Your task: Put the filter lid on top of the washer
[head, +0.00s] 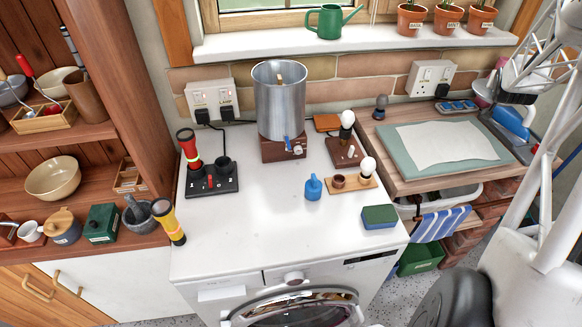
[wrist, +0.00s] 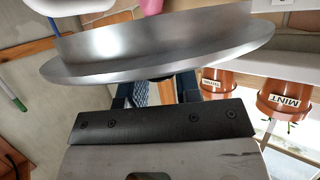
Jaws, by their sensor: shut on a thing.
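The filter lid (wrist: 160,45) is a broad grey metal disc with a flange and raised wall. It fills the upper part of the wrist view. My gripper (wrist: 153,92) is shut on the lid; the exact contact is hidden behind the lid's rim. The washer (head: 255,226) is white, with a flat top and a round door at its front. In the head view my arm is at the right, away from the washer top. The lid cannot be made out clearly there. A metal filter cylinder (head: 281,105) stands open-topped at the back of the washer on a brown base.
On the washer stand a black charger (head: 211,184) with a red torch, a yellow torch (head: 168,222), a blue bottle (head: 313,188), bulb stands and a sponge (head: 379,217). The front middle of the top is clear. A wooden bench (head: 400,178) adjoins at right.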

